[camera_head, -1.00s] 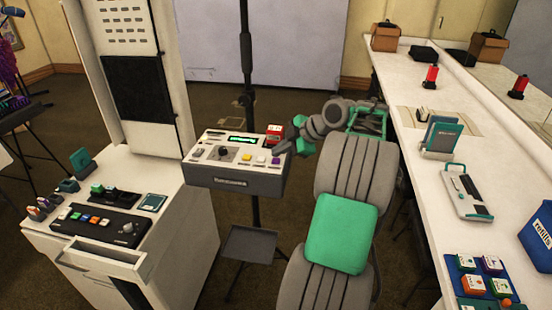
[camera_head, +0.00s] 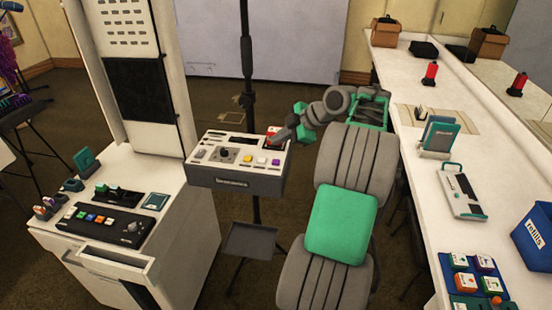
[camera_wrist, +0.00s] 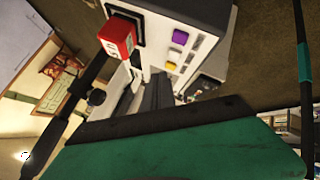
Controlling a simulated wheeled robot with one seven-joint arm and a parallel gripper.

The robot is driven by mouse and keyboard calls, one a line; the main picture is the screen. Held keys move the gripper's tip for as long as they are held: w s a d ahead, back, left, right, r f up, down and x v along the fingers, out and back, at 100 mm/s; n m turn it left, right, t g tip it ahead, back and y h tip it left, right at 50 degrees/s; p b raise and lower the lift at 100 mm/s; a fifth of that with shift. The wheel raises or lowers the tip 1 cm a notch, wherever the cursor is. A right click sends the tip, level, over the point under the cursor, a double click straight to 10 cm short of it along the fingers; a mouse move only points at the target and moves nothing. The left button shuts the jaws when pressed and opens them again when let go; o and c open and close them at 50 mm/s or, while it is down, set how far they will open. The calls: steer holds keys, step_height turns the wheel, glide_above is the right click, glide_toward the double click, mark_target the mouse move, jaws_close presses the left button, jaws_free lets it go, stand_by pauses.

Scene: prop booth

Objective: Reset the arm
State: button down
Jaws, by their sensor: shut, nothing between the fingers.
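My arm (camera_head: 330,107) reaches left over a control box (camera_head: 235,186) on a stand. My gripper (camera_head: 273,143) is shut and empty at the box's top right, by a red block or button (camera_head: 273,130). I cannot tell whether it touches the box. In the wrist view, the dark gripper fingers (camera_wrist: 157,92) point toward the box. The red block (camera_wrist: 117,36) stands on a dark square there, apart from the fingers. Purple, white and yellow buttons (camera_wrist: 172,55) sit beside it.
A white cabinet (camera_head: 185,225) with a button console (camera_head: 103,222) stands left. A long white counter (camera_head: 400,95) runs along the right, with a red bottle (camera_head: 430,74), a handled case (camera_head: 463,190) and a blue bin (camera_head: 535,235). A small tray (camera_head: 250,240) is below the box.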

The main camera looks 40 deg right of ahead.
stand_by(0.6)
steer(key=w+a+r+m+g, duration=0.1)
steer(key=w+a+m+g, duration=0.15)
steer(key=a, duration=1.15)
steer(key=s+a+f+m+h, duration=0.1)
steer(key=s+a+m, duration=0.3)
steer(key=a, duration=1)
steer(key=s+a+f+m+g+h, duration=0.1)
steer(key=s+a+f+m, duration=0.2)
steer(key=s, duration=0.4)
steer(key=s+a+f+m+g+h, duration=0.1)
steer(key=s+a+f+m, duration=0.2)
steer(key=s+a, duration=0.2)
steer(key=s, duration=0.3)
steer(key=shift+a+f, duration=0.2)
steer(key=shift+f, duration=0.15)
